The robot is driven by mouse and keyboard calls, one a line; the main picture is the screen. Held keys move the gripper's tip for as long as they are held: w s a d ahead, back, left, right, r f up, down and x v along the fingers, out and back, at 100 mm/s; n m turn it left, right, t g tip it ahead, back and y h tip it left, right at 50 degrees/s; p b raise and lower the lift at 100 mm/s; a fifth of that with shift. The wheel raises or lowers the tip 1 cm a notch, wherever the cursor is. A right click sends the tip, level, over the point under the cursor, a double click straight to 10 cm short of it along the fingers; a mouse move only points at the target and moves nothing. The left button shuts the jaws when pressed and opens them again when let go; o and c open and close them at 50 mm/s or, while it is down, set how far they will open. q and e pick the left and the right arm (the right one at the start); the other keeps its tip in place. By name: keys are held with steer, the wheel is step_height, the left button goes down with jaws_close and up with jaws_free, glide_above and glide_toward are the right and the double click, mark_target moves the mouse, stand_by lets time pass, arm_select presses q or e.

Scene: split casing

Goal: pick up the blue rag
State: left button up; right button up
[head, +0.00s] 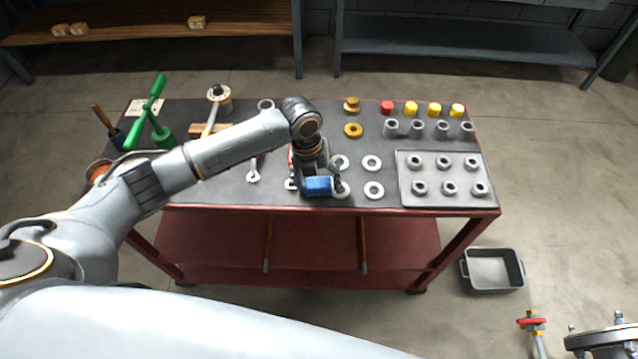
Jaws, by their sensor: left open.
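The blue rag (318,186) is a small folded blue block near the front edge of the workbench top (225,185). My left arm reaches in from the left over the bench, and my left gripper (322,188) points down right at the rag. Its jaws are open, with dark finger parts beside the rag; the wrist hides part of it. I cannot tell whether the fingers touch the rag. My right gripper is out of view.
Washers (373,190) lie just right of the rag, wrenches (253,171) to its left. A grey tray of nuts (445,203) is at the right. A bin (492,288) sits on the floor.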

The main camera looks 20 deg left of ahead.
mark_target(322, 185)
arm_select(q)
steer(key=c, duration=0.9)
steer(key=shift+r+b, duration=0.3)
steer(key=shift+r, duration=0.3)
steer(key=r, duration=0.2)
steer(key=shift+s+d+r+b, duration=0.2)
steer(key=shift+r+b, duration=0.1)
steer(key=shift+b, duration=0.1)
steer(key=s+d+r+b, duration=0.2)
steer(key=s+d+r, duration=0.5)
steer(key=s+r, duration=0.2)
steer(key=shift+s+d+r, duration=0.15)
steer(key=shift+s+d, duration=0.15)
steer(key=shift+s, duration=0.8)
steer(key=o, duration=0.7)
steer(key=shift+a, duration=0.1)
steer(key=c, duration=0.5)
